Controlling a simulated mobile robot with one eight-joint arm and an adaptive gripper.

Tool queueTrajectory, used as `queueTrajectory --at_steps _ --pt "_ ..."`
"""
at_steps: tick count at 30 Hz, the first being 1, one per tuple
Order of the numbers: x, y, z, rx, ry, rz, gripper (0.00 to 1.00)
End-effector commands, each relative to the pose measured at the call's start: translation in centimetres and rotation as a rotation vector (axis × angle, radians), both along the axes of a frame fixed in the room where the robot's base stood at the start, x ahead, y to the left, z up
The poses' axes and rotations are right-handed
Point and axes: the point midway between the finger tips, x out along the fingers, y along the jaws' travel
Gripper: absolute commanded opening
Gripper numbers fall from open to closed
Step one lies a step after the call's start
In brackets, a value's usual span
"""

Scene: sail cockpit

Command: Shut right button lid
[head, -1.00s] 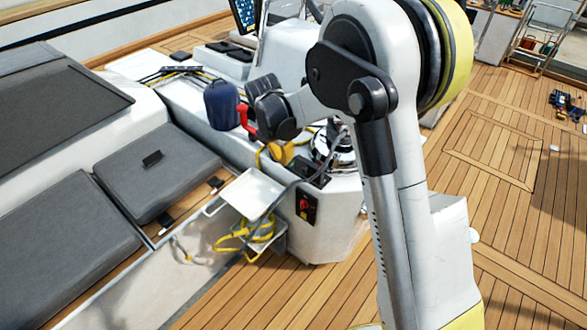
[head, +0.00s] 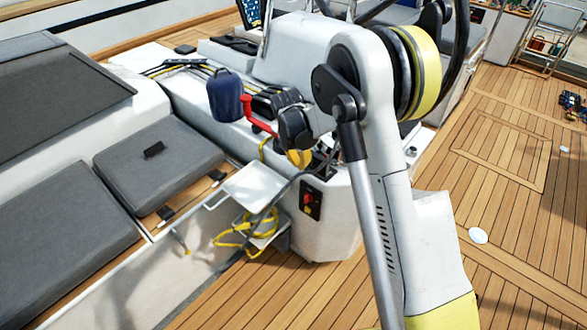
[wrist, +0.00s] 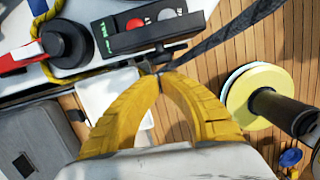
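A black button box (wrist: 145,32) lies just beyond my fingertips in the wrist view, with a red button (wrist: 136,23) and a pale round button (wrist: 166,14) to its right. In the head view the box (head: 325,165) shows only in part on top of the white console, behind my arm. I cannot clearly make out the right lid or its angle. My gripper (wrist: 160,77) has yellow curved fingers whose tips meet, with nothing seen between them. It is just short of the box's near edge; in the head view my gripper (head: 298,159) is small and partly hidden.
A dark strap or rope (wrist: 225,35) runs past my fingertips. A red handle with a black knob (wrist: 68,43) is left of the box. A blue bag (head: 225,96), white tray (head: 252,187) and yellow rope (head: 245,232) are nearby.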

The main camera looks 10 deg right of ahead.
Motion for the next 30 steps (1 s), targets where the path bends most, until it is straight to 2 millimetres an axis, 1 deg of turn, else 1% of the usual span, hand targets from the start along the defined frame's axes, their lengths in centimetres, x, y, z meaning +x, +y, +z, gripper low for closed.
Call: queueTrajectory --at_steps 14,30 --pt "0.2 -0.28 0.11 0.003 0.002 0.0 0.0" --pt "0.58 -0.83 0.58 0.076 0.055 0.0 0.0"
